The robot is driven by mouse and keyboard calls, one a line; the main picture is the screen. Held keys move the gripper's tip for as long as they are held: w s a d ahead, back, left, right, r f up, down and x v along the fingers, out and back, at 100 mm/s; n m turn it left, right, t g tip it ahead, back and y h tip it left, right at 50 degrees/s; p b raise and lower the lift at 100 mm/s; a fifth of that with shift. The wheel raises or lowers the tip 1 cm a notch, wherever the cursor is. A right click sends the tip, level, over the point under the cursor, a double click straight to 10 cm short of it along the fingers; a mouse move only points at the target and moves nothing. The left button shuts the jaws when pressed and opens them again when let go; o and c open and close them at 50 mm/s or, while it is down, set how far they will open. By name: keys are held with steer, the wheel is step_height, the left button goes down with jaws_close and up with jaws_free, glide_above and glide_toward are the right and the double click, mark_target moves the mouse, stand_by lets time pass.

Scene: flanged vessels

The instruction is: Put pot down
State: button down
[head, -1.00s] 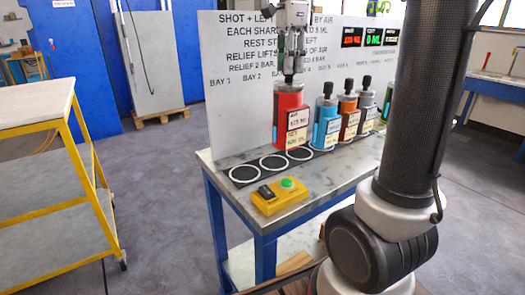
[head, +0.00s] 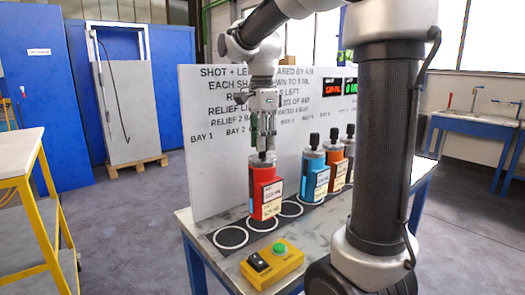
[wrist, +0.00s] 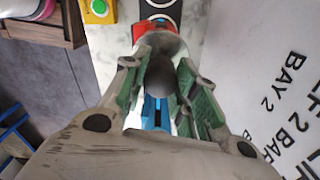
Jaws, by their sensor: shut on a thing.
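The pot is a red cylinder (head: 264,190) with a grey top and a pale label on its side. My gripper (head: 263,150) is above it and shut on its top. The pot is upright over the second white ring from the left (head: 261,224). I cannot tell whether its base touches the bench. In the wrist view, my gripper's green-padded fingers (wrist: 165,85) stand around a dark rounded part, and a bit of red shows beyond them.
A blue pot (head: 315,178) and an orange pot (head: 336,165) stand to the right. An empty ring (head: 230,237) lies to the left. A yellow button box (head: 271,264) sits in front. A white lettered board (head: 215,150) stands close behind.

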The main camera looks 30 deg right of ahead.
steer(key=shift+f, duration=1.35)
steer(key=c, duration=1.1)
jaws_free()
step_height(320, 180, up, 12)
steer(key=shift+f, duration=0.25)
steer(key=shift+s+r, duration=0.2)
steer(key=shift+s, duration=0.1)
steer(key=s+f+n+t, duration=0.1)
steer(key=s+f+n, duration=0.3)
steer(key=s+n, duration=0.2)
steer(key=s+d+f+n+t, duration=0.1)
steer(key=s+f+n+t, duration=0.1)
steer(key=s+f+n, duration=0.3)
steer(key=s+f+n+t, duration=0.1)
steer(key=s+f+n, duration=0.4)
steer(key=s+n, duration=0.2)
steer(key=shift+s+d+f+n, duration=0.2)
steer(key=shift+s+d+n, duration=0.15)
steer(key=shift+s, duration=0.2)
